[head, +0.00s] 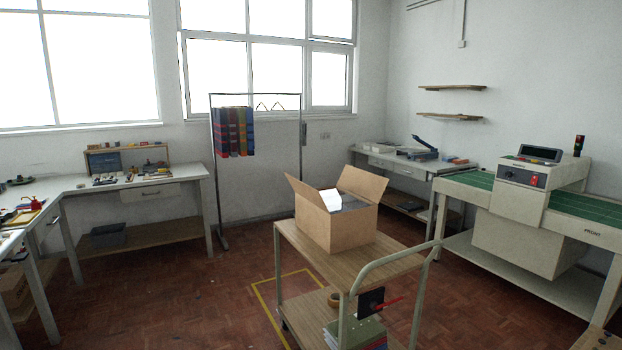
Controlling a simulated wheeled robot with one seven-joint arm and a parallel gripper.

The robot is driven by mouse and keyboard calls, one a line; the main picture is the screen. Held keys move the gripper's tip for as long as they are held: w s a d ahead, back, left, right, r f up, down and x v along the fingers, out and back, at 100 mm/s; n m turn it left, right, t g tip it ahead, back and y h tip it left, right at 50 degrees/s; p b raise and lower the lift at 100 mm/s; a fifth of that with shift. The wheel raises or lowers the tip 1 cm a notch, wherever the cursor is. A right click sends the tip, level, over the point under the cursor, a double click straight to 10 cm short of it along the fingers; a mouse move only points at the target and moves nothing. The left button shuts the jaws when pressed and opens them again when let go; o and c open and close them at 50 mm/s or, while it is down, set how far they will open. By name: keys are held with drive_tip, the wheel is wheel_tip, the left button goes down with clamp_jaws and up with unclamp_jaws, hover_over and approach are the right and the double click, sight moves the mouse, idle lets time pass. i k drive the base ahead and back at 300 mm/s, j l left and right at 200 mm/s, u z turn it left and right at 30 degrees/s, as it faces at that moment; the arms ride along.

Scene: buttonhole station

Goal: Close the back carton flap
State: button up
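An open cardboard carton (345,228) stands on the wooden top of a cart in the middle of the head view. One flap (305,191) stands up and leans outward at its left side. Another flap (362,183) stands up at its back right. Something white and something dark grey show inside the carton. I cannot tell for sure which flap is the back one. The other flaps are not clearly visible. My gripper is not in view.
The cart (300,248) has a curved push rail (395,256) at its right and a lower shelf with green folders (356,335). Benches stand left and back right, and a conveyor machine (530,190) stands right. Red floor left of the cart is clear.

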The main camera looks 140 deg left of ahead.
sight(309, 193)
drive_tip(key=u, duration=4.35)
drive_tip(key=i+u, duration=0.2)
drive_tip(key=i+j, duration=0.15)
drive_tip(key=i, duration=0.3)
drive_tip(key=i+j+z, duration=0.1)
drive_tip(key=i, duration=0.4)
drive_tip(key=i+j, duration=0.2)
drive_tip(key=i, duration=0.25)
drive_tip(key=i+j+z, duration=0.1)
drive_tip(key=i, duration=0.4)
drive_tip(key=i+j, duration=0.3)
drive_tip(key=i, duration=0.15)
drive_tip(key=z, duration=0.05)
